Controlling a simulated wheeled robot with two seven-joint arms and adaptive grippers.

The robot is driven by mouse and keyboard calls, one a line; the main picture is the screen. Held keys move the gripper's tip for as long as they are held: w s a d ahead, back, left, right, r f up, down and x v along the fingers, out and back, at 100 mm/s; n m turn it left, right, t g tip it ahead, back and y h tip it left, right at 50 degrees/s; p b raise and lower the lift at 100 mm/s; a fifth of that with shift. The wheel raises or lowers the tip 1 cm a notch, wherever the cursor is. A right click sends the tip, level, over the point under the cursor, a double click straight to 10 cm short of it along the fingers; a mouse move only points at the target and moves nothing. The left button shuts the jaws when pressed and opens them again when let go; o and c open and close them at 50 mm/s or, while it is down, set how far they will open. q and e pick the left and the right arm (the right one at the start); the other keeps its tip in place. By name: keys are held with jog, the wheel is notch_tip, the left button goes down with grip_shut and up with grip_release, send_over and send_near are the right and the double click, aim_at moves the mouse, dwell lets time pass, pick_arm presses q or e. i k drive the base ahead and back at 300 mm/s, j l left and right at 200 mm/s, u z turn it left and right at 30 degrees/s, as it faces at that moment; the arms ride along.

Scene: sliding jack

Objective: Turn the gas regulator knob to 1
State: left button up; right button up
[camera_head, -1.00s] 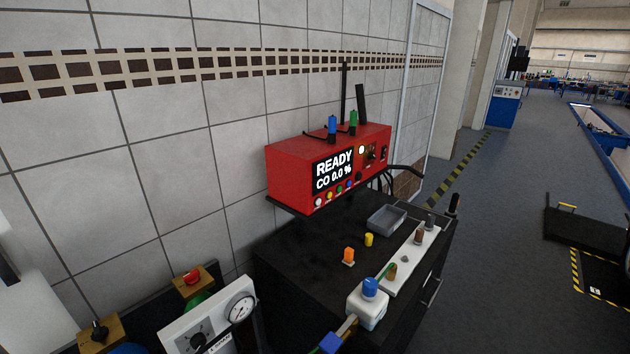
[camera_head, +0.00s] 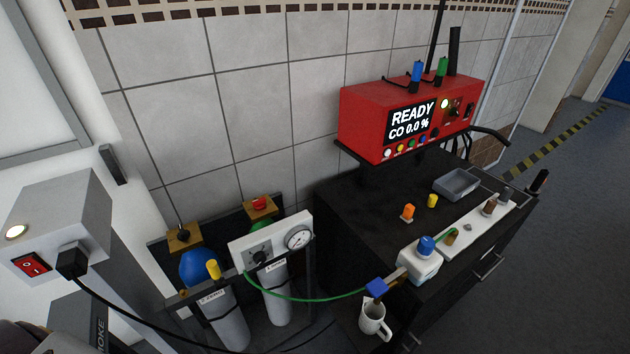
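The gas regulator is a white panel (camera_head: 272,246) at the lower middle of the head view. It carries a black knob (camera_head: 260,257) on its left part and a round dial gauge (camera_head: 298,238) on its right. The knob's markings are too small to read. The panel sits in front of upright gas cylinders, a white one (camera_head: 277,300) below it and one with a blue top (camera_head: 200,268) to its left. A green hose (camera_head: 310,299) runs from the panel to the right. Neither of my grippers shows in the view.
A red analyser (camera_head: 365,118) reading "READY CO 0.0 %" stands above a black cabinet (camera_head: 350,215). A white bottle with a blue cap (camera_head: 418,262), a grey tray (camera_head: 457,184) and small parts lie on the cabinet. A grey box with a red switch (camera_head: 65,225) stands at the left.

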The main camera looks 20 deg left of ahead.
aim_at(259, 258)
jog(key=u, duration=1.1)
